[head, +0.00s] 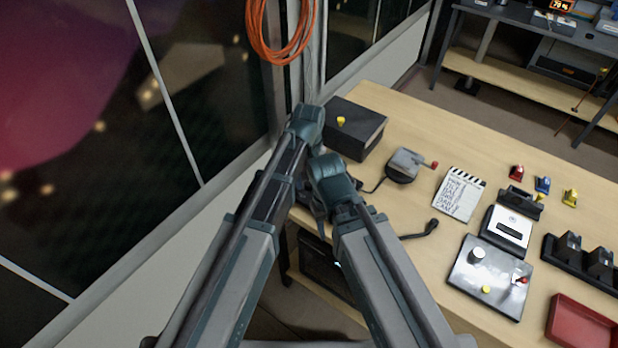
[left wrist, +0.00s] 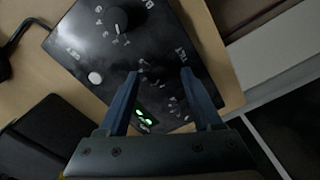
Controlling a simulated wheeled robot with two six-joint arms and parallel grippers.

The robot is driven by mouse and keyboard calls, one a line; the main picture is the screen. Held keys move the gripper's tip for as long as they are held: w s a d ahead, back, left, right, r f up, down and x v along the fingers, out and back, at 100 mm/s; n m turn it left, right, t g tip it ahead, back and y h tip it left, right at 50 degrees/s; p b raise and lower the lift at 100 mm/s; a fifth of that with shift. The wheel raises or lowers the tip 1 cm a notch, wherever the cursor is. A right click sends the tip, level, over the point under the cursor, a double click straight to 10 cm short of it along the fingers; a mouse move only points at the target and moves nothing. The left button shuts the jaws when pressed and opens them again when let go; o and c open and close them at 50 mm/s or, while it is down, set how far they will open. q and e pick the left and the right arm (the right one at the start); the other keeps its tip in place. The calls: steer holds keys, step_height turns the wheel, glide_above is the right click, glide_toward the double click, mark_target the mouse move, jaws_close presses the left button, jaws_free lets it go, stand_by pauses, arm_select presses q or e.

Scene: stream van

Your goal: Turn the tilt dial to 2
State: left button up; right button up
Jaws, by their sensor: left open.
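In the left wrist view, a black control panel (left wrist: 100,60) carries a round black knob (left wrist: 117,18) with white marks around it. A TILT label (left wrist: 181,54) is printed near the right edge. Below it, an arc of small white marks (left wrist: 175,100) shows between my fingers; I cannot read the dial's setting. My left gripper (left wrist: 161,74) is open over this part of the panel, with nothing seen between its fingers. My right gripper is not in view.
A white button (left wrist: 95,78) and green lights (left wrist: 146,116) are on the panel. In the head view, a black box (head: 362,137) with a yellow button, a grey device (head: 406,163), a clapperboard (head: 460,195) and a red tray (head: 583,327) stand on the wooden table. A window wall is at left.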

mark_target(308, 183)
arm_select(q)
step_height(308, 183, up, 13)
steer(key=p, duration=1.2)
steer(key=shift+f, duration=0.15)
steer(key=shift+a, duration=0.1)
steer(key=s+a+m, duration=0.2)
steer(key=s+a, duration=0.3)
steer(key=a, duration=0.3)
steer(key=s+a+m, duration=0.3)
steer(key=s+a, duration=0.3)
steer(key=a, duration=0.3)
steer(key=s+d+f+m+y+b, duration=0.1)
steer(key=s+d+f+m+b, duration=0.2)
steer(key=s+d+f+b, duration=0.3)
steer(key=d+f+b, duration=0.1)
steer(key=d, duration=0.3)
steer(key=shift+d+f+m, duration=0.15)
steer(key=shift+d+m, duration=0.15)
steer(key=shift+d, duration=0.1)
steer(key=shift+s, duration=0.1)
